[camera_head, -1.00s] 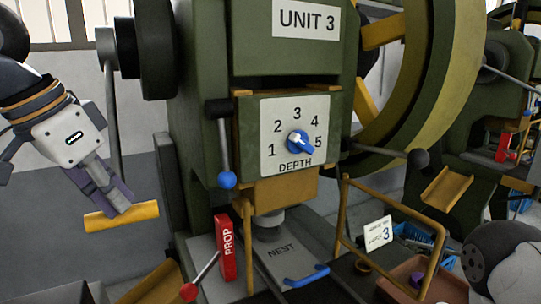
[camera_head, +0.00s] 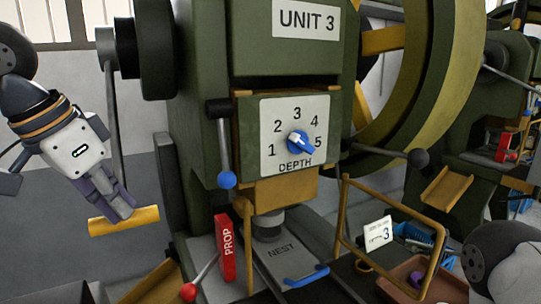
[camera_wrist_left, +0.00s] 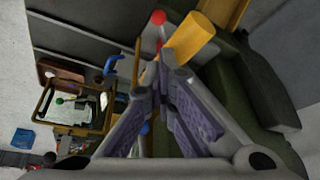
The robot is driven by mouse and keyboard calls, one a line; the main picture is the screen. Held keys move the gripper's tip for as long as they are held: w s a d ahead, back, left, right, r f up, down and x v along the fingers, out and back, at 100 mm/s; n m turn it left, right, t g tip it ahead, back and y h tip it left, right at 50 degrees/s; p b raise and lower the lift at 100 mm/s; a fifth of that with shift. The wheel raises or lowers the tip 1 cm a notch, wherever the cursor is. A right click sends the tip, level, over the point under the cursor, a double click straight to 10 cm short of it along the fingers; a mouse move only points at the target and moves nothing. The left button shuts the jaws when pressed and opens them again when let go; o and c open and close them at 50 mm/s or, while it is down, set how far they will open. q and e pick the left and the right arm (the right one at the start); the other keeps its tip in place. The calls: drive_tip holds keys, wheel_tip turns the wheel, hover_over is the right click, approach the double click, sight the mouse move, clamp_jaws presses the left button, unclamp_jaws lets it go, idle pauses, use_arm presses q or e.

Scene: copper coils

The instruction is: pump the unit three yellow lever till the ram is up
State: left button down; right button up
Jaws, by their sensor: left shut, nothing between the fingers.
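The yellow lever's grip bar (camera_head: 146,216) hangs at the lower left of the unit 3 press (camera_head: 290,60), on a long grey arm. My left gripper (camera_head: 121,208) is shut and empty, its fingertips at the top of the yellow bar in the head view; whether they touch it I cannot tell. In the left wrist view the shut fingers (camera_wrist_left: 158,82) point up toward the yellow bar (camera_wrist_left: 192,38), just beyond the tips. The ram (camera_head: 286,190) seems to be the tan block under the depth dial, with a grey cylinder (camera_head: 268,222) close below.
A red PROP block (camera_head: 226,248) and a red-knobbed lever (camera_head: 189,291) stand at the press's front. The NEST plate (camera_head: 285,252) has a blue handle (camera_head: 307,276). A yellow guard frame (camera_head: 392,211) stands to the right. A blue-knobbed lever (camera_head: 227,180) hangs beside the dial.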

use_arm(q)
drive_tip(key=s+d+r, duration=0.1)
drive_tip(key=s+r, duration=0.1)
drive_tip(key=r, duration=0.4)
drive_tip(key=s+d+r, duration=0.2)
drive_tip(key=r, duration=0.3)
drive_tip(key=shift+s+r, duration=0.35)
drive_tip(key=shift+s, duration=0.05)
wheel_tip(320, 180, up, 7)
idle(0.5)
